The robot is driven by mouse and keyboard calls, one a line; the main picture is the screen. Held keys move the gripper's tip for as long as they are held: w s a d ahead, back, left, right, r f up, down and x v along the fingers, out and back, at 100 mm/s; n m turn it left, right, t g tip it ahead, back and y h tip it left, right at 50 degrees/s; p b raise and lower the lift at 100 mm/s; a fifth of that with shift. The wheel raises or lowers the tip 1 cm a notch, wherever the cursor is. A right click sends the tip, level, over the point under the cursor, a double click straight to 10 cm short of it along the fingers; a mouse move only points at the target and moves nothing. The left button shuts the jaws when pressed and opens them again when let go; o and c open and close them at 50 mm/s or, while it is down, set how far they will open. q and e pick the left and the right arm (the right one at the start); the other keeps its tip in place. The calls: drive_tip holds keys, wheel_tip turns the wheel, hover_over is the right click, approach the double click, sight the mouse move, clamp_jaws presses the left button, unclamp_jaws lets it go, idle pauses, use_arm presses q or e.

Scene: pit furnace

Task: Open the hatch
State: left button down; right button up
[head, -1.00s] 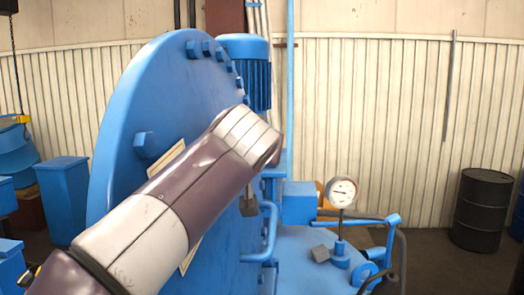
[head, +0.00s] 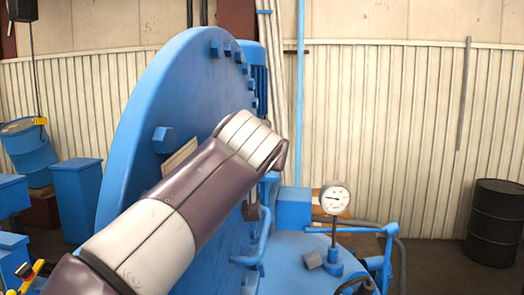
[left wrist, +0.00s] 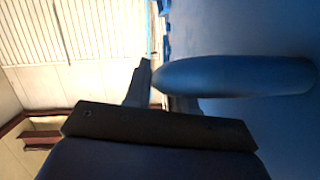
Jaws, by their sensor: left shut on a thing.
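The hatch (head: 165,95) is a large round blue door with bolts along its rim, standing upright and seen at a steep angle in the head view. A blue bar handle (head: 266,238) stands out from its right side. The handle also fills the middle of the left wrist view (left wrist: 235,77). My left arm crosses in front of the hatch. My left gripper (left wrist: 160,85) is shut on the handle; in the head view it is mostly hidden behind my forearm. My right gripper is not in view.
A pressure gauge (head: 334,198) stands on blue machinery right of the hatch, beside blue pipework (head: 388,240). A black drum (head: 495,222) stands at the far right. Blue boxes (head: 78,195) and a blue drum (head: 28,150) are at the left. Floor shows between the machinery and the black drum.

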use_arm(q)
drive_tip(key=c, duration=1.1)
unclamp_jaws()
drive_tip(key=shift+a+f, duration=0.15)
drive_tip(key=shift+f, duration=0.1)
drive_tip(key=shift+o, duration=0.3)
drive_tip(key=shift+a+r, duration=0.1)
drive_tip(key=shift+a, duration=0.15)
drive_tip(key=shift+s+d+b, duration=0.15)
drive_tip(key=shift+s+b, duration=0.2)
drive_tip(key=shift+s, duration=0.05)
drive_tip(key=b+v, duration=0.2)
drive_tip(key=shift+s+d, duration=0.1)
drive_tip(key=shift+s, duration=0.2)
drive_tip(key=shift+s+r, duration=0.3)
drive_tip(key=shift+s, duration=0.2)
drive_tip(key=shift+s+r, duration=0.25)
drive_tip(key=shift+s, duration=0.3)
drive_tip(key=p+v, duration=0.4)
drive_tip(key=v, duration=0.3)
drive_tip(key=shift+p, duration=0.4)
drive_tip(key=shift+f, duration=0.2)
